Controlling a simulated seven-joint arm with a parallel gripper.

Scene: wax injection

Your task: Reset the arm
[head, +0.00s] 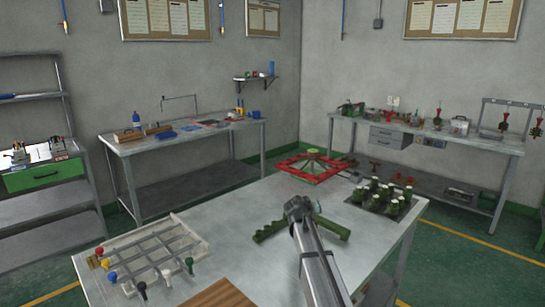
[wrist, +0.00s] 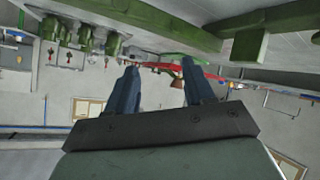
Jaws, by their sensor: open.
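My gripper (wrist: 158,74) is open, with its two dark blue fingers apart and nothing between them in the wrist view. In the head view my arm reaches in from the bottom, and its end hides the fingers. Behind the arm's end lies a green wax piece (head: 272,231) on the table (head: 255,205), partly covered by the arm. This green piece also shows large along the top of the wrist view (wrist: 285,20), apart from the fingers. The wrist view is upside down, with the tabletop at its top.
A red square frame (head: 285,165) stands at the table's far end. A dark plate with several green pieces (head: 385,192) is at right. A white rack (head: 190,225) with coloured knobs is at left, near a brown board (head: 220,294). Side benches stand along the walls.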

